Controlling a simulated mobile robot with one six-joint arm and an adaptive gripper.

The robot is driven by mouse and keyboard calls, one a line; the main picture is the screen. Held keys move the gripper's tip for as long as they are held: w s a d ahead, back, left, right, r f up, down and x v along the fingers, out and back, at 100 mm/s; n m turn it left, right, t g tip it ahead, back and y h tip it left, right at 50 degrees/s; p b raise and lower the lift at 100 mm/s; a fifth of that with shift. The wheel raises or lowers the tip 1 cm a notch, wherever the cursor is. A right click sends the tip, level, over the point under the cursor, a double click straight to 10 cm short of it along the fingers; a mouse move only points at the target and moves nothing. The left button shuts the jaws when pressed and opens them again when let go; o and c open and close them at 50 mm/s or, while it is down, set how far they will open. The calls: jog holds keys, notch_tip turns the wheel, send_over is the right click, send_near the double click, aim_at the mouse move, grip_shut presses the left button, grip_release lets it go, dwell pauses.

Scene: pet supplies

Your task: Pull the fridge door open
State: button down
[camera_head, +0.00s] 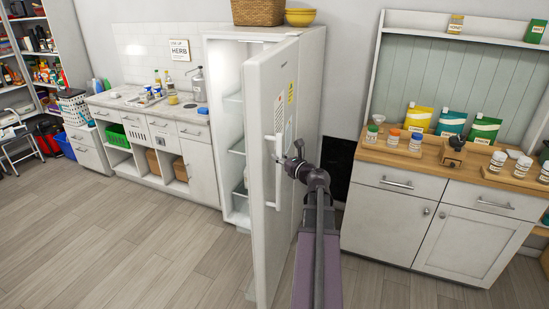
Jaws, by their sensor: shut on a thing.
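The white fridge (310,85) stands against the back wall in the middle of the view. Its door (263,90) is swung well open toward me, and the lit shelves inside show to its left. A white vertical handle (279,140) is on the door's outer face. My gripper (284,160) is at the handle, shut on it at about mid-height. The fingers are small in the picture, and part of the handle is hidden by them. My arm reaches up from the bottom of the view to the door.
A wicker basket (258,12) and yellow bowls (300,17) sit on the fridge top. A sink counter (150,112) stands to the left. A cabinet (440,215) with bags and jars on top stands close to the right of my arm. The wooden floor (120,240) at left is clear.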

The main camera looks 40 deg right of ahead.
jog(key=shift+d, duration=0.1)
jog(key=shift+c, duration=2.4)
grip_release()
jog(key=s+a, duration=0.1)
jog(key=s, duration=1.1)
